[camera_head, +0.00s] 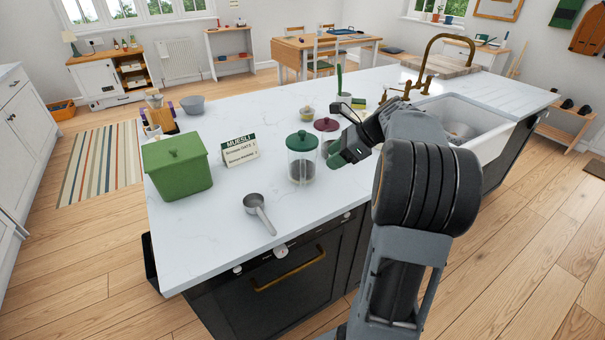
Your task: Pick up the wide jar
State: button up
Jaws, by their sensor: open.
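A clear glass jar with a dark green lid (302,158) stands upright on the white island top, with dark contents low inside. A second jar with a maroon lid (326,125) stands just behind and to its right; its body is partly hidden by the green-lidded jar and my gripper. I cannot tell for sure which is the wide jar; the green-lidded one looks broad. My gripper (336,160) is open, close to the right of the green-lidded jar, at about the height of its body. Whether it touches either jar cannot be told.
The front left counter is clear.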

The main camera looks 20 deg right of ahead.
aim_at(302, 183)
jog(key=x, duration=1.3)
jog(key=shift+w, duration=0.15)
jog(key=shift+c, duration=0.3)
grip_shut()
jog(key=shift+r, duration=0.1)
